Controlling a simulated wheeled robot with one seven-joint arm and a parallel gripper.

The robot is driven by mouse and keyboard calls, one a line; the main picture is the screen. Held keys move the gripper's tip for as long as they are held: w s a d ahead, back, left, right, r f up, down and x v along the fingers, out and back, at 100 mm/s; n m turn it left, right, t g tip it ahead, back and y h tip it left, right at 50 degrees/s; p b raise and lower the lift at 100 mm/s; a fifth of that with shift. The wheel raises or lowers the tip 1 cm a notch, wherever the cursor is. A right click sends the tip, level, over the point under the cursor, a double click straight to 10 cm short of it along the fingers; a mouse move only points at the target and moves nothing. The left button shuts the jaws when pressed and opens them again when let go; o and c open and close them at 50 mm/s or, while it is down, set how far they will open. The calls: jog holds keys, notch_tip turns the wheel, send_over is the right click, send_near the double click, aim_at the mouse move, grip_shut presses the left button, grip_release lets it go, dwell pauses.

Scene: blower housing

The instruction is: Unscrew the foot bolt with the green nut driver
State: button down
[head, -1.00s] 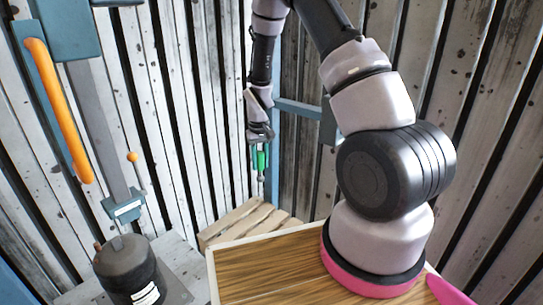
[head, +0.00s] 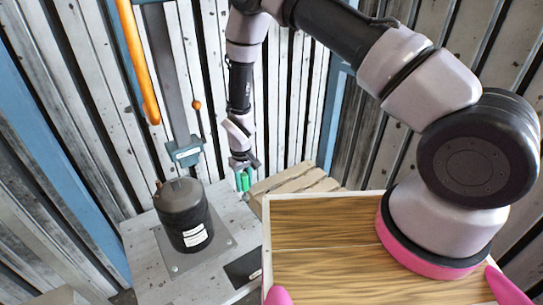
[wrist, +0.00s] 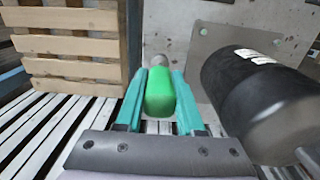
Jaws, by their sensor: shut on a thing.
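My gripper (head: 242,171) is shut on the green nut driver (head: 246,181). In the wrist view, the teal fingers of my gripper (wrist: 159,76) press the green handle of the nut driver (wrist: 160,94) from both sides. Its grey far end points toward the metal table and is partly hidden by the handle. The black blower housing (head: 182,212) stands on a square plate (head: 220,241) on the table, left of my gripper. In the wrist view the housing (wrist: 262,98) is right of the driver. Small bolt-like spots show at the plate's corners; I cannot tell which is the foot bolt.
The grey metal table (head: 150,262) carries the housing and a dark flat patch (head: 243,267). A wooden pallet or crate (head: 297,185) is right of my gripper. A blue press-like column with a lever (head: 187,150) rises behind the housing. Slatted walls enclose the corner.

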jog(key=shift+n, duration=0.9)
jog(key=shift+s+a+f, duration=1.15)
jog(key=shift+s+f, duration=0.3)
jog(key=shift+f, duration=0.6)
jog(key=shift+s+a+f, duration=1.2)
jog(key=shift+s+f, duration=0.3)
jog(key=shift+f, duration=0.6)
jog(key=shift+s+a+f, duration=1.15)
jog(key=shift+s+f, duration=0.3)
jog(key=shift+f, duration=0.6)
jog(key=shift+f, duration=0.1)
jog(key=shift+f, duration=0.2)
